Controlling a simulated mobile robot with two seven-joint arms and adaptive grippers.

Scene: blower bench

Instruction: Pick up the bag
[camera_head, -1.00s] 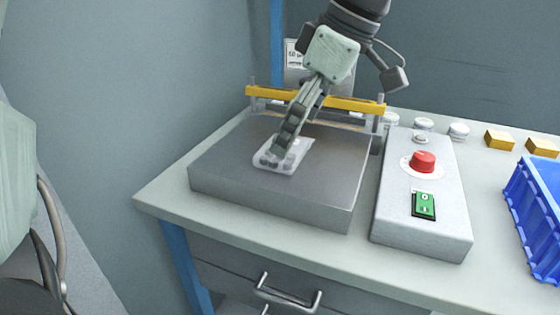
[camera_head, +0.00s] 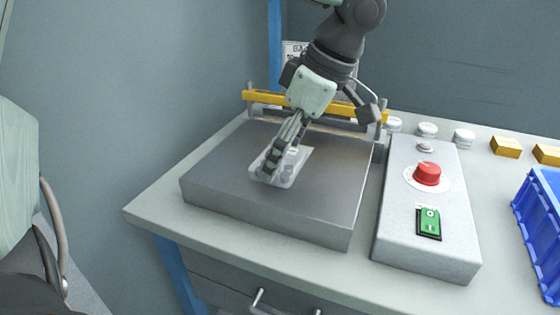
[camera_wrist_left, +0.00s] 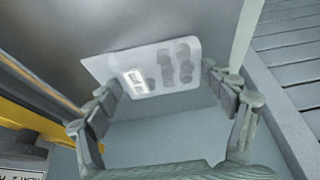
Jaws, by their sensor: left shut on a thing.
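The bag is a small clear pouch (camera_head: 291,170) with a white label and dark round contents, over the near-middle of the grey sealer plate (camera_head: 215,170). My left gripper (camera_head: 273,160) reaches down to it from the upper right and is shut on its left part. In the left wrist view the bag (camera_wrist_left: 172,72) spans between the fingers of my left gripper (camera_wrist_left: 163,88), its label and dark contents visible. I cannot tell whether the bag touches the plate. My right gripper is not in view.
A yellow bar (camera_head: 262,97) crosses behind the plate. A control box with a red knob (camera_head: 427,173) and green switch (camera_head: 429,222) stands right of it. A blue crate (camera_head: 540,215) is at the far right. Jars (camera_head: 428,130) and yellow blocks (camera_head: 506,147) line the back.

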